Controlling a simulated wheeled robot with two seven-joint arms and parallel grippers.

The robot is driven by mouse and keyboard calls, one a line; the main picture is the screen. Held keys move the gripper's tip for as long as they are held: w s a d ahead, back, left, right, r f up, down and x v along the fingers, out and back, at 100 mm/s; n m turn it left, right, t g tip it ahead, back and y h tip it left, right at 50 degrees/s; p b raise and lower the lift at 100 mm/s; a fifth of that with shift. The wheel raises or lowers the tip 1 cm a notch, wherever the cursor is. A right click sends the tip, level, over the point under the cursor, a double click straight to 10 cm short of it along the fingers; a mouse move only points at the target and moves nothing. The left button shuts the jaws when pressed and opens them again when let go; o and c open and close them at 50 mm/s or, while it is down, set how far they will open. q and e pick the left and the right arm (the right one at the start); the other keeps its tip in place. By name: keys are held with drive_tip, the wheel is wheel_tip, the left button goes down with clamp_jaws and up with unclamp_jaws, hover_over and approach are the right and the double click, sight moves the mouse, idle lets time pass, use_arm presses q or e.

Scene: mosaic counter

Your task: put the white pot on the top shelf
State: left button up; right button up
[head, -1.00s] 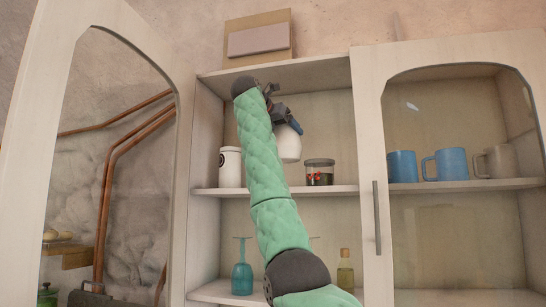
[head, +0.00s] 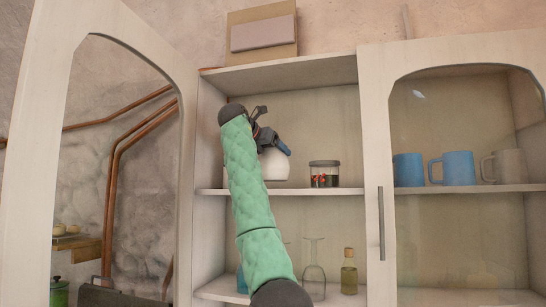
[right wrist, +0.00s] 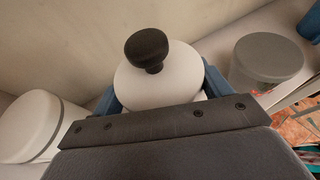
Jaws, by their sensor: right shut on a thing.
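The white pot (head: 274,168) shows in the head view inside the open cabinet, at the upper shelf (head: 315,190), partly hidden by my right arm. Its base looks at or just above the shelf; I cannot tell whether it touches. My right gripper (head: 270,140) is shut on the pot from above. In the right wrist view the pot (right wrist: 180,85) has a black knob on its lid, with blue fingers on both sides. My left gripper is not in view.
A glass jar (head: 324,174) with a grey lid stands right of the pot. A white canister (right wrist: 32,127) stands left, mostly hidden in the head view. Glasses (head: 314,265) and a bottle (head: 348,272) stand below. Blue mugs (head: 457,168) are behind the right door (head: 374,130).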

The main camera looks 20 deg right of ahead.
drive_tip(key=shift+w+f+p, duration=0.25)
drive_tip(key=shift+f+p, duration=0.25)
drive_tip(key=shift+f, duration=0.65)
drive_tip(key=shift+s, duration=0.1)
drive_tip(key=shift+s, duration=0.15)
drive_tip(key=shift+f, duration=0.15)
drive_tip(key=o, duration=2)
